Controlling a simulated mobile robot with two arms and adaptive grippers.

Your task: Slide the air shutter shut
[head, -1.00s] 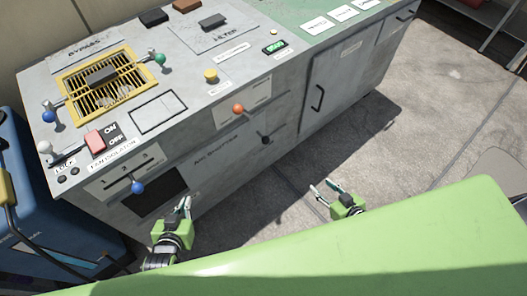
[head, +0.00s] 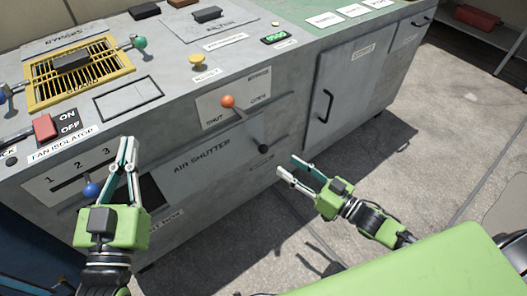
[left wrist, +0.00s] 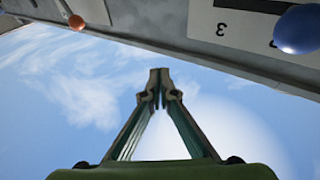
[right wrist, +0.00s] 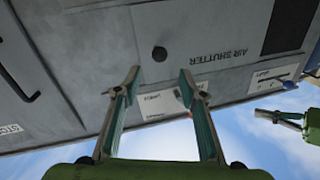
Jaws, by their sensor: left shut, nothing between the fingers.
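The grey air shutter panel (head: 205,165), lettered AIR SHUTTER, lies on the cabinet's front face. A dark opening (head: 150,192) shows at its left end, partly hidden by my left gripper. A black knob (head: 264,148) stands out at the panel's right; it also shows in the right wrist view (right wrist: 159,54). My left gripper (head: 129,145) is shut and empty in front of the cabinet, near the opening; its tips meet in the left wrist view (left wrist: 160,74). My right gripper (head: 287,166) is open and empty, apart from the knob, below and right of it.
An orange-knobbed lever (head: 227,101) sits above the panel on a plate marked SHUT and OPEN. A blue ball knob (head: 92,190) on a numbered slot is beside my left gripper. A yellow-framed grille (head: 70,72) is on top.

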